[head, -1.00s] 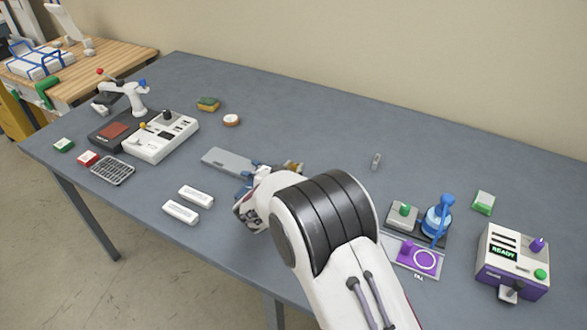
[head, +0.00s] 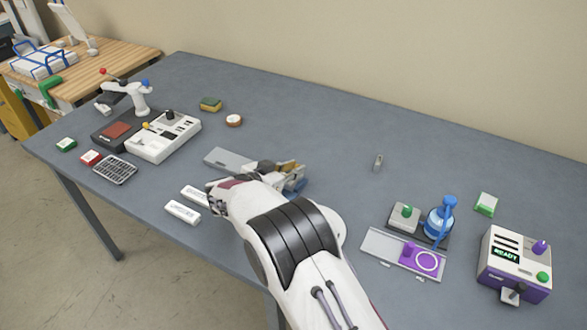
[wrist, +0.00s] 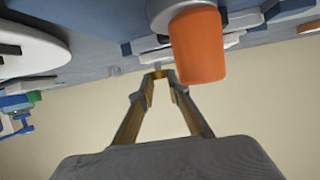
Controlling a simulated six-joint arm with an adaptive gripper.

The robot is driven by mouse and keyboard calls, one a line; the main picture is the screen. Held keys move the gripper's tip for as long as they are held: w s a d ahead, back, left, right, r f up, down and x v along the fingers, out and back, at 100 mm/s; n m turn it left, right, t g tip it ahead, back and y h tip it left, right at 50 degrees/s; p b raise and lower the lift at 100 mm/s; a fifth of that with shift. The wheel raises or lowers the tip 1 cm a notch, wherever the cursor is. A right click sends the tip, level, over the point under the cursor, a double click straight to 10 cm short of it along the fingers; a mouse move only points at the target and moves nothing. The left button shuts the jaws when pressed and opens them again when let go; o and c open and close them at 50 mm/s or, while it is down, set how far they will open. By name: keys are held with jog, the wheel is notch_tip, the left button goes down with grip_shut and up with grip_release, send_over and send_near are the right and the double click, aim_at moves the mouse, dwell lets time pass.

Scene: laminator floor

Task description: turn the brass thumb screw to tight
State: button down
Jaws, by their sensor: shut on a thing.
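My gripper (wrist: 160,74) is shut on a small brass-coloured piece (wrist: 158,71), which I take to be the thumb screw. Its two fingers converge on it in the wrist view, and most of it is hidden between the tips. Whether it is loose or tight cannot be seen. In the head view my gripper (head: 292,178) is low at the right end of a grey plate (head: 228,160), and the screw cannot be made out there. An orange cylinder (wrist: 198,46) with a pale collar is right beside the fingertips in the wrist view.
Two white bars (head: 183,212) lie in front of the plate, one partly behind my wrist. A grey-white device (head: 164,138) is at left. The back middle is largely clear.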

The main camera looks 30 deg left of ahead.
jog(key=shift+w+a+m+g+h, duration=0.1)
jog(key=shift+a+m+g+h, duration=0.05)
jog(key=shift+m+h, duration=0.65)
jog(key=shift+a+m+g+h, duration=0.15)
jog(key=shift+m+h, duration=0.45)
jog(key=shift+h, duration=0.3)
jog(key=c, duration=1.9)
grip_release()
jog(key=v, duration=1.2)
jog(key=shift+w+r, duration=0.1)
